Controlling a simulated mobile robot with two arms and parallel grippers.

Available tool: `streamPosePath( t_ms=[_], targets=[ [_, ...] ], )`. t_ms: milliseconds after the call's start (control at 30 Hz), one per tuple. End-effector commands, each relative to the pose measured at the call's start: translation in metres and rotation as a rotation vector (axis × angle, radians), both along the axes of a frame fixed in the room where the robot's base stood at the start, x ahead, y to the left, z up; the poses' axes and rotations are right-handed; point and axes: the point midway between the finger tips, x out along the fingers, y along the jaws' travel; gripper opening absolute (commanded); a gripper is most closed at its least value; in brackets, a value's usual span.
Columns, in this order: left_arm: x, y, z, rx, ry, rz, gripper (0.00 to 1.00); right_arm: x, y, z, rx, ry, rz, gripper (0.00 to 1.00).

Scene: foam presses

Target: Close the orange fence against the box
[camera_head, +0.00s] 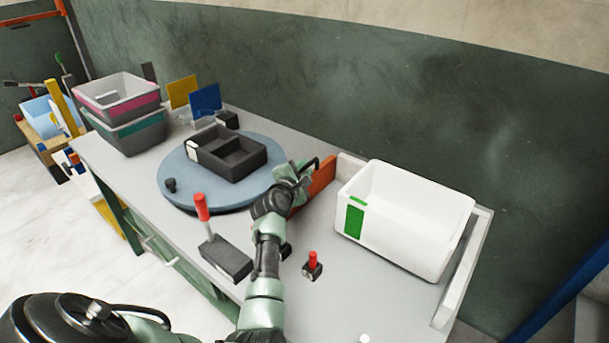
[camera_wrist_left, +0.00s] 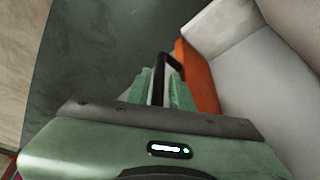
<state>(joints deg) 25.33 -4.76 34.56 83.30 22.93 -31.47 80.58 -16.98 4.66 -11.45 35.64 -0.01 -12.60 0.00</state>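The orange fence (camera_head: 322,180) stands upright on the table, left of the white box (camera_head: 405,215) with its green label. A gap of bare table shows between them. The fence has a black handle (camera_head: 314,162) on its left side. My left gripper (camera_head: 301,172) is at this handle. In the left wrist view, the black handle (camera_wrist_left: 172,62) runs down between the green fingers (camera_wrist_left: 163,88), which look closed about it, beside the orange fence (camera_wrist_left: 200,82). The contact itself is partly hidden. My right gripper is not in view.
A blue turntable (camera_head: 170,190) with a black divided tray (camera_head: 232,158) is left of my gripper. A red-handled block (camera_head: 225,258) and a red-button block (camera_head: 312,268) are near the front. A pale rail (camera_head: 465,265) borders the box's right. Stacked bins (camera_head: 125,125) stand at far left.

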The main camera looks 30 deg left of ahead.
Motion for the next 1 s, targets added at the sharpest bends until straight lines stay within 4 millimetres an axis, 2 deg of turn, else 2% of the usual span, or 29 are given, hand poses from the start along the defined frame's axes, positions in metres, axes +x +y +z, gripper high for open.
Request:
streamPosePath(
  t_ms=[300, 333, 400, 1000],
  targets=[
    [0.0032, 0.0008, 0.0002, 0.0, 0.0, 0.0, 0.22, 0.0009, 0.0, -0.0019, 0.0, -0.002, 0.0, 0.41],
    [0.0031, 0.0007, 0.0002, 0.0, 0.0, 0.0, 0.19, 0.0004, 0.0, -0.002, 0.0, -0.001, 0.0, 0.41],
    [0.0031, 0.0008, 0.0001, 0.0, 0.0, 0.0, 0.0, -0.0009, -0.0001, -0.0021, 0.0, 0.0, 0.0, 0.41],
    [0.0028, 0.0006, -0.0003, 0.001, 0.001, -0.001, 0.0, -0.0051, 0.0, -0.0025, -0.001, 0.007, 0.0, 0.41]
  ],
)
